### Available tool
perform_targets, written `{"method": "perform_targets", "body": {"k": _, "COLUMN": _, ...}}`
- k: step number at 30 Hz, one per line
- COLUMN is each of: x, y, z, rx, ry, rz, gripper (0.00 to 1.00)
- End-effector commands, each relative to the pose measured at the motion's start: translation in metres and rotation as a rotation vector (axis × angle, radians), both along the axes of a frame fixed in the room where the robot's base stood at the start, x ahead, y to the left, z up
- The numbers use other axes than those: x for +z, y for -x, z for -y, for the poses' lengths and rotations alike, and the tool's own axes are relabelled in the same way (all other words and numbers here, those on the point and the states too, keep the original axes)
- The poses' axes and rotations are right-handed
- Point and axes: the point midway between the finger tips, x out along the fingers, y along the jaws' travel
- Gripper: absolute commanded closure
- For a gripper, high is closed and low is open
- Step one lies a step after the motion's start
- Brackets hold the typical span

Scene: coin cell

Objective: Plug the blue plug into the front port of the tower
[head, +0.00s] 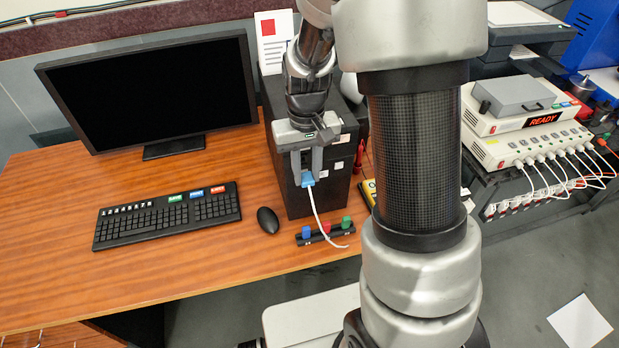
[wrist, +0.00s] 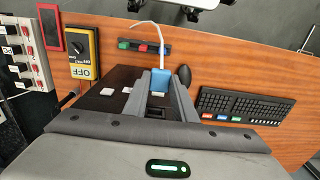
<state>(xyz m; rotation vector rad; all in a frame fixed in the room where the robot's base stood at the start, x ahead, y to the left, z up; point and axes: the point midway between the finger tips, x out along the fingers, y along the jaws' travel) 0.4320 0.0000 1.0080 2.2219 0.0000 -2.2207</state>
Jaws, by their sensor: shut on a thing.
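The blue plug (head: 308,179) is held between the fingers of my gripper (head: 307,172), with its white cable hanging down towards the table. The plug also shows in the wrist view (wrist: 160,82), with my gripper's fingers (wrist: 160,90) on either side of it. The black tower (head: 334,190) stands on the desk, and the plug is in front of its front face in the head view. I cannot tell whether the plug touches the tower. The front port is not clearly visible; my gripper covers part of the face.
A small rack (head: 325,231) with blue, red and green pieces lies in front of the tower. A mouse (head: 268,220), keyboard (head: 167,216) and monitor (head: 150,90) are to the left. A yellow meter (wrist: 83,45) is beside the tower. Bare desk lies before the keyboard.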

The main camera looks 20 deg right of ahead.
Motion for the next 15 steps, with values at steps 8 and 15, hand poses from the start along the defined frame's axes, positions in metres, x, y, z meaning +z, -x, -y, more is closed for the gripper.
{"method": "perform_targets", "body": {"k": 8, "x": 0.000, "y": -0.018, "z": 0.000, "rx": -0.001, "ry": 0.000, "rz": -0.001, "gripper": 0.97}}
{"method": "perform_targets", "body": {"k": 15, "x": 0.000, "y": -0.022, "z": 0.000, "rx": 0.000, "ry": 0.000, "rz": 0.000, "gripper": 0.97}}
